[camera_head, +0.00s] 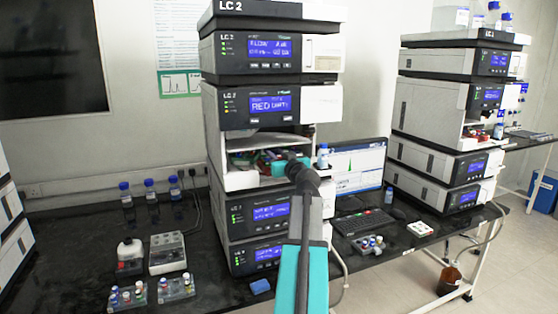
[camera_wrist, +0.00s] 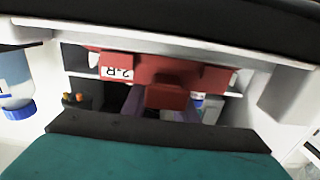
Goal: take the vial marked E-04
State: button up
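I cannot make out a vial marked E-04 in either view; the vial labels are too small to read. My gripper (camera_wrist: 163,112) is inside the open bay of the LC 2 stack (camera_head: 268,141). In the wrist view, which is upside down, its two fingers lie on either side of a red block on a red tray (camera_wrist: 205,76) labelled 2-R. I cannot tell whether they touch the block. Two orange-capped items (camera_wrist: 73,97) and a small white-and-blue item (camera_wrist: 197,100) show beside the tray. In the head view my arm hides the fingers.
Racks of capped vials stand on the black bench at left (camera_head: 176,287), front left (camera_head: 127,297) and right (camera_head: 369,245). A blue-capped bottle (camera_head: 323,156) stands beside the bay; the bay's walls and shelf edges are close around my gripper. A keyboard (camera_head: 363,222) lies at right.

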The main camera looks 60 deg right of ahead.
jog(key=shift+w+d, duration=0.3)
jog(key=shift+w, duration=0.2)
jog(key=shift+c, duration=0.2)
grip_shut()
jog(key=shift+s+r, duration=0.1)
jog(key=shift+r, duration=0.05)
jog(key=shift+s+d+r+b, duration=0.1)
jog(key=shift+r+b, duration=0.05)
jog(key=shift+b, duration=0.2)
notch_tip(320, 180, up, 6)
jog(key=b, duration=0.1)
jog(key=s+d+b, duration=0.2)
jog(key=s+d, duration=0.3)
jog(key=s, duration=0.3)
jog(key=s+d+b, duration=0.3)
jog(key=s+d, duration=0.2)
jog(key=s, duration=0.4)
jog(key=shift+r, duration=0.2)
